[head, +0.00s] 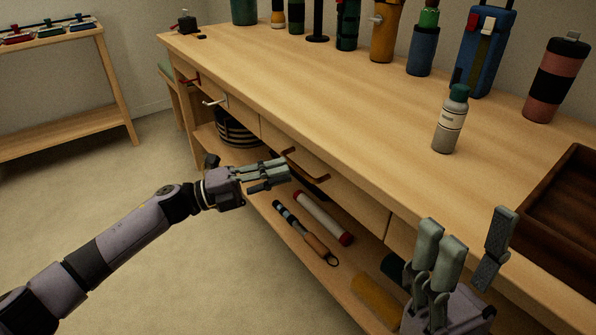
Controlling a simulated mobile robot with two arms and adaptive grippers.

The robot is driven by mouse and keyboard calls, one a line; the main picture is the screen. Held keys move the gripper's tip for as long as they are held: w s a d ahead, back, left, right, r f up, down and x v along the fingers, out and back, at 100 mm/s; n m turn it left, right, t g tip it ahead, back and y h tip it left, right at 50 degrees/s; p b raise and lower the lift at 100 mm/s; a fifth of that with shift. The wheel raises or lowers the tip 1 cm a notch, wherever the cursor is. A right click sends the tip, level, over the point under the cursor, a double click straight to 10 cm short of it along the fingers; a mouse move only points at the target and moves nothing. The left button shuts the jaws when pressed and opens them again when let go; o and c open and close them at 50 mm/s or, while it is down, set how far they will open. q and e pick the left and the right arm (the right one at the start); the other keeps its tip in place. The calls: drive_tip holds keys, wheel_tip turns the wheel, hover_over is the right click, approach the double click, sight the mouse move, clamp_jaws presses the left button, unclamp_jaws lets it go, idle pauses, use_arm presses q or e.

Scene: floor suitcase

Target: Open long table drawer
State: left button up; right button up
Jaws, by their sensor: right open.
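The long wooden table (330,90) runs diagonally across the head view. Its front has drawers with bar handles: a red handle (190,80) at the far end, a pale handle (214,102) nearer, and a dark red handle (308,166) on the middle drawer front (355,199). I cannot tell whether any drawer is slightly open. My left gripper (280,177) is beside the table front, just left of the dark red handle; whether it touches anything is unclear, and its finger gap is hard to read. My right gripper (468,252) is open and empty, fingers up, at the near table edge.
A white-grey bottle (451,120) and a dark wooden tray (565,205) stand on the table; several bottles line the back. The lower shelf holds a red-and-white tube (322,217), a striped stick (305,232) and a striped basket (236,128). Floor at left is clear.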

sight(298, 166)
use_arm(q)
drive_tip(key=shift+b+x, duration=0.35)
drive_tip(key=shift+x, duration=2)
clamp_jaws()
